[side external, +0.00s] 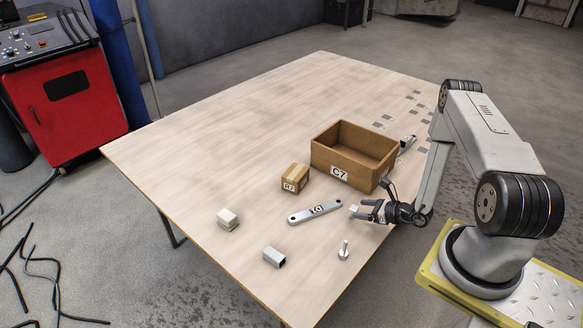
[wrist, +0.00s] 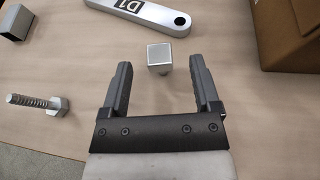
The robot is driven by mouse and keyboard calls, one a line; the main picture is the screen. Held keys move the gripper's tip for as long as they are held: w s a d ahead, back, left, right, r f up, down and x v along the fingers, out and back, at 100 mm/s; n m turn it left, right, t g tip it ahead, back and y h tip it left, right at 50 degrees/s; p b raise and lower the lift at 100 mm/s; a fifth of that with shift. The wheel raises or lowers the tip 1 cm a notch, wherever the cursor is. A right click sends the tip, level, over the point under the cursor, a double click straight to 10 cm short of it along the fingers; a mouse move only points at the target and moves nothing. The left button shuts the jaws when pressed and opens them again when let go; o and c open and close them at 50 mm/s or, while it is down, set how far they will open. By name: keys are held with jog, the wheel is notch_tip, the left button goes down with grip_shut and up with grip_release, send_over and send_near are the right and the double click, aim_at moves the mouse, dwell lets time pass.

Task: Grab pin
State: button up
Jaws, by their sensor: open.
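In the side view the pin (side external: 353,209) is a small pale piece by my fingertips. My gripper (side external: 364,210) is low over the table's right side. In the wrist view my gripper (wrist: 159,70) is open, one finger on each side of the pin's line, and holds nothing.
A link marked D1 (side external: 315,211) lies left of the pin. An open box marked C7 (side external: 342,173) stands behind my gripper, with a small carton (side external: 295,179) beside it. A bolt (side external: 343,252), a square tube (side external: 273,257) and a block (side external: 228,219) are nearer the front edge.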

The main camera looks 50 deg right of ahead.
aim_at(350, 208)
jog(key=shift+w+f, duration=0.1)
jog(key=shift+w, duration=0.05)
jog(key=shift+x, duration=2.5)
jog(key=shift+f, duration=0.1)
grip_shut()
